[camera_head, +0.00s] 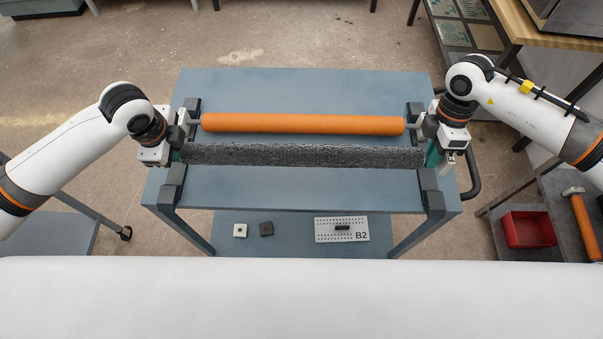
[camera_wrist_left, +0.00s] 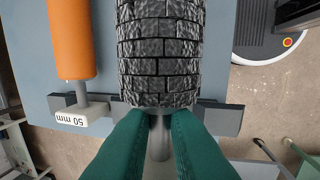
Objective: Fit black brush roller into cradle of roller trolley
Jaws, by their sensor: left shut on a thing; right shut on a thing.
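The black brush roller (camera_head: 300,155) lies crosswise over the blue-grey roller trolley (camera_head: 300,90), held at both ends by my grippers. My left gripper (camera_head: 177,154) is shut on its left end. In the left wrist view the green fingers (camera_wrist_left: 160,125) close around the shaft just beyond the bristles of the brush roller (camera_wrist_left: 160,50). My right gripper (camera_head: 432,158) is shut on its right end. Dark cradle supports stand at the left (camera_head: 170,190) and right (camera_head: 432,195) of the trolley. I cannot tell whether the shaft touches them.
An orange roller (camera_head: 300,124) rests across the trolley just behind the brush roller; its end bears a "50 mm" tag (camera_wrist_left: 80,118). A red bin (camera_head: 528,229) stands at right.

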